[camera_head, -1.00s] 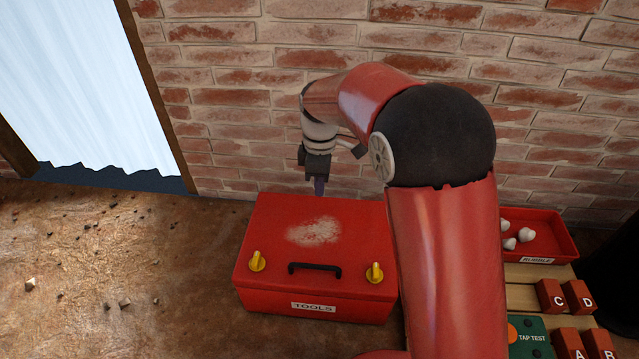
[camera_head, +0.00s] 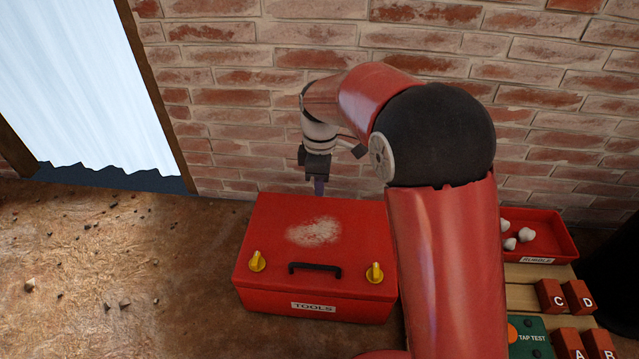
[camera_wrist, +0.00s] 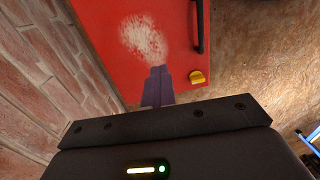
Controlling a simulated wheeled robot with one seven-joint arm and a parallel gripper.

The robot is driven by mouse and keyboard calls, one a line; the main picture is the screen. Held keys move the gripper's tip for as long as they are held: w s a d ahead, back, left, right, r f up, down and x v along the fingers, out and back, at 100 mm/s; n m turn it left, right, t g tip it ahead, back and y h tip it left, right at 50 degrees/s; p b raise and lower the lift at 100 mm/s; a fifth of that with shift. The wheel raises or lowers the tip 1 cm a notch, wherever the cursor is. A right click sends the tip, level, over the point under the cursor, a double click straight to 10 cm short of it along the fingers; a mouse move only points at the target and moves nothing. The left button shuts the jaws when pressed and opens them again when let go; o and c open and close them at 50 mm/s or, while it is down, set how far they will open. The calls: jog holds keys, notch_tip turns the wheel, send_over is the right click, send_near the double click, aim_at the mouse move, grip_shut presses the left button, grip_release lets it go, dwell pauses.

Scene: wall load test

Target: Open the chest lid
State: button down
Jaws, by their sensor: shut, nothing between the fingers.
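The red tool chest (camera_head: 270,235) stands on the floor against the brick wall, its lid closed. A "TOOLS" label (camera_head: 313,307) is on its front. A black handle (camera_head: 315,268) sits near the lid's front edge, between two yellow latches (camera_head: 257,261) and (camera_head: 375,272). A pale dusty patch (camera_head: 314,231) marks the lid. My gripper (camera_head: 319,187) points down above the lid's back part, shut and empty. The wrist view shows its shut fingers (camera_wrist: 158,85) over the red lid (camera_wrist: 110,20), with the handle (camera_wrist: 200,25) and one yellow latch (camera_wrist: 197,77) beyond. Contact with the lid cannot be told.
The brick wall (camera_head: 240,100) rises close behind the chest. To the right are a red rubble tray (camera_head: 565,245) with white lumps, lettered red blocks (camera_head: 549,295) and a green "TAP TEST" plate (camera_head: 532,345). The dirt floor (camera_head: 120,270) at left is open, with small stones.

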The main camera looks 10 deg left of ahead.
jog(key=c, duration=1.5)
grip_release()
jog(key=shift+o, duration=0.2)
notch_tip(320, 180, up, 8)
jog(key=p, duration=0.1)
jog(key=shift+w+p, duration=0.3)
jog(key=shift+p, duration=0.05)
jog(key=shift+f, duration=0.1)
